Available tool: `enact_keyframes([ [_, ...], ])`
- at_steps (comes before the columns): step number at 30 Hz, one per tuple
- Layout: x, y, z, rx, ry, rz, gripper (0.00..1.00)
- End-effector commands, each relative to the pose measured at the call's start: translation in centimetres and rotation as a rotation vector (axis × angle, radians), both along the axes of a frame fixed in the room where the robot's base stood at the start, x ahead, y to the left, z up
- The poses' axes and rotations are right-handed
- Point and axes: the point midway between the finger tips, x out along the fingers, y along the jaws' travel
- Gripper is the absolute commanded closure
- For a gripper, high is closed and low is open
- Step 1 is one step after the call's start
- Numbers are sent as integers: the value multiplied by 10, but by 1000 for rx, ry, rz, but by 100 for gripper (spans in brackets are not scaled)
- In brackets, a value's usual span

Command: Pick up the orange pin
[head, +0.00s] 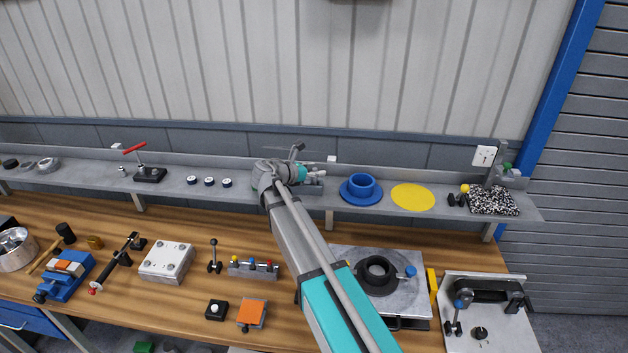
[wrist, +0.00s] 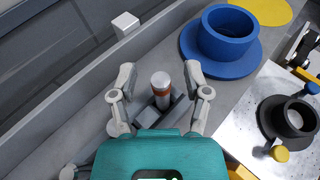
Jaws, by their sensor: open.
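The orange pin (wrist: 161,93) stands in a dark grey holder (wrist: 150,116) on the grey shelf, in the middle of the wrist view. It has a pale round top and an orange band below. My gripper (wrist: 158,75) is open, with one finger on each side of the pin and a gap visible on both sides. In the head view my gripper (head: 308,168) is at the shelf, left of the blue flanged part. I cannot clearly make out the pin there.
A blue flanged cup (wrist: 228,38) stands close to the right of my gripper, with a yellow disc (head: 413,196) beyond it. A small white block (wrist: 125,23) sits by the shelf's back wall. The wooden bench (head: 190,307) below holds several fixtures.

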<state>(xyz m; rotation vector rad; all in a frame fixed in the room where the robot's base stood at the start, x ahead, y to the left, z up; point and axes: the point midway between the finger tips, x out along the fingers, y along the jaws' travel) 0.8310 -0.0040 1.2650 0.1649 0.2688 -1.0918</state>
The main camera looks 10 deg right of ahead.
Motion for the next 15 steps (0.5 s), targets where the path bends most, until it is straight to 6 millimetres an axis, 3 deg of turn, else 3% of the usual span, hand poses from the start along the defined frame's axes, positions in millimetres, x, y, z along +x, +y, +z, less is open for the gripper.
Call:
enact_keyframes([
  [2,0,0,0,0,0,0,42],
  [11,0,1,0,0,0,1,97],
  [15,0,1,0,0,0,1,100],
])
